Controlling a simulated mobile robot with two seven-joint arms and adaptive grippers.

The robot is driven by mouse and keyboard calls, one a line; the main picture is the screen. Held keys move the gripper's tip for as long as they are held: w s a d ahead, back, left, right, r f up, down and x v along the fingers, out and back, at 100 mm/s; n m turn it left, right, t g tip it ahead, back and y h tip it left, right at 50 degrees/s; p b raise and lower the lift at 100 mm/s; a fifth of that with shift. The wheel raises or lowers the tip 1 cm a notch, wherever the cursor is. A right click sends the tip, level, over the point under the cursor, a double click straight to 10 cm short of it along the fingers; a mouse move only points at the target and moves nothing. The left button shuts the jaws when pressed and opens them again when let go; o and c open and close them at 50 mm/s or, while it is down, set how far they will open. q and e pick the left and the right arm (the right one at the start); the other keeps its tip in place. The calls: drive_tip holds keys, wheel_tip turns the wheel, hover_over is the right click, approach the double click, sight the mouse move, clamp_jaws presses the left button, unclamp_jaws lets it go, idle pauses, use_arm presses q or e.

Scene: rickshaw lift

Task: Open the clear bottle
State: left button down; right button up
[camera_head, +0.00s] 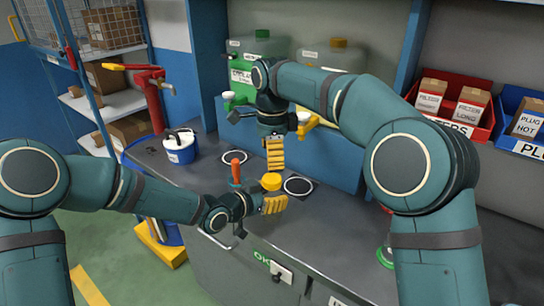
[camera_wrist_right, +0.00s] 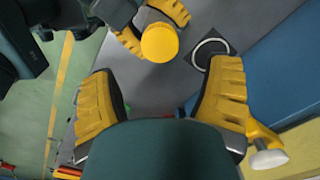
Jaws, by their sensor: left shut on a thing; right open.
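A bottle with a round yellow cap (camera_head: 271,181) is held upright over the workbench; its body is mostly hidden, so I cannot tell whether it is clear. My left gripper (camera_head: 272,203) is shut on it below the cap. In the right wrist view, the yellow cap (camera_wrist_right: 159,42) shows from above between the left gripper's yellow fingers (camera_wrist_right: 167,10). The cap looks seated. My right gripper (camera_head: 275,154) is open and empty, pointing down above the cap and apart from it. Its two fingers (camera_wrist_right: 163,75) frame the space before the cap in the wrist view.
Black ring-marked pads (camera_head: 298,186) lie on the bench (camera_head: 320,235). An orange-topped green item (camera_head: 236,172) stands left of the bottle. A white-and-blue tub (camera_head: 180,147) is at the back left. Large jugs (camera_head: 333,55) and red (camera_head: 455,115) and blue (camera_head: 515,120) bins stand behind.

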sight(272, 178)
drive_tip(key=shift+f, duration=3.6)
drive_tip(key=c, duration=1.3)
drive_tip(key=n, duration=0.7)
drive_tip(key=shift+n, duration=0.4)
drive_tip(key=n, duration=0.9)
